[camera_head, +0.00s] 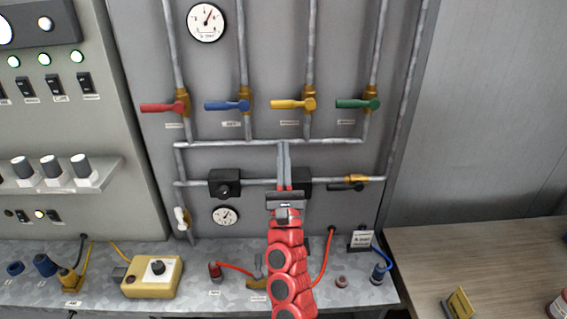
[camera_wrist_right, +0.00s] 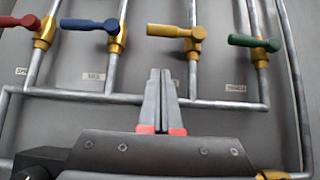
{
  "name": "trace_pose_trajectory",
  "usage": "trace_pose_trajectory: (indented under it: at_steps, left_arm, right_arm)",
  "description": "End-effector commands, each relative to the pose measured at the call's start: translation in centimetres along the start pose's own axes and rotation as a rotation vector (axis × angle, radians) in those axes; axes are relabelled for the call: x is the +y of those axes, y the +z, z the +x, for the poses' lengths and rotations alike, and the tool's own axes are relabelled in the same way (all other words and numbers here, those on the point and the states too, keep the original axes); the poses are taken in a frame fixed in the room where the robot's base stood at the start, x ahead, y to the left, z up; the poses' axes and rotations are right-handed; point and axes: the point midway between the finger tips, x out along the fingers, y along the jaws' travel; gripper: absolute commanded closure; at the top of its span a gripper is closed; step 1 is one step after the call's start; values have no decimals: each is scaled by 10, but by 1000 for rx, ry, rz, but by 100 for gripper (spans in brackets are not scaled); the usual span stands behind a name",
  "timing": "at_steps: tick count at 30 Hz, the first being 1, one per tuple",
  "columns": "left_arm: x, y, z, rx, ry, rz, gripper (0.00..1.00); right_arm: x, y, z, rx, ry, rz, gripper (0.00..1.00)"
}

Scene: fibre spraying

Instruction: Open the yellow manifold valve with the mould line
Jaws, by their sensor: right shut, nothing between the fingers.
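The yellow manifold valve (camera_head: 295,104) is third in a row of coloured valves on the grey panel. Its handle lies horizontal, pointing left across its vertical pipe. In the right wrist view the yellow handle (camera_wrist_right: 176,31) is also horizontal, above and slightly right of my fingertips. My right gripper (camera_head: 284,145) is shut and empty, below the yellow valve and a little left of it, in front of the horizontal pipe. Its grey fingers also show in the right wrist view (camera_wrist_right: 160,75). My left gripper is in neither view.
Red (camera_head: 165,107), blue (camera_head: 227,105) and green (camera_head: 357,104) valve handles flank the yellow one, all horizontal. Black regulators (camera_head: 224,183) and a small gauge (camera_head: 226,216) sit lower. A yellow box (camera_head: 153,277) and hoses stand on the metal bench (camera_head: 110,296).

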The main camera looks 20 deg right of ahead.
Motion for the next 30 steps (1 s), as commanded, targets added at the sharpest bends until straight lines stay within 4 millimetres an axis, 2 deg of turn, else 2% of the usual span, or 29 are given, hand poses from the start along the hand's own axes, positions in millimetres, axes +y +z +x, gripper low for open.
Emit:
trace_pose_trajectory:
  at_steps: [1,3,9,14,25,30]
  left_arm:
    - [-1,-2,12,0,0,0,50]
    - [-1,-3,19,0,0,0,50]
    - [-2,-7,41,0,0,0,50]
    - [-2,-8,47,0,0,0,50]
    - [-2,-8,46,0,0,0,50]
    - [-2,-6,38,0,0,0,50]
  right_arm:
    - [0,5,16,-1,-1,-1,100]
    - [0,4,30,-1,0,-1,100]
    - [0,22,52,1,0,2,100]
    - [0,27,57,2,0,1,100]
    - [0,27,57,2,0,1,100]
    - [1,24,57,1,-7,7,100]
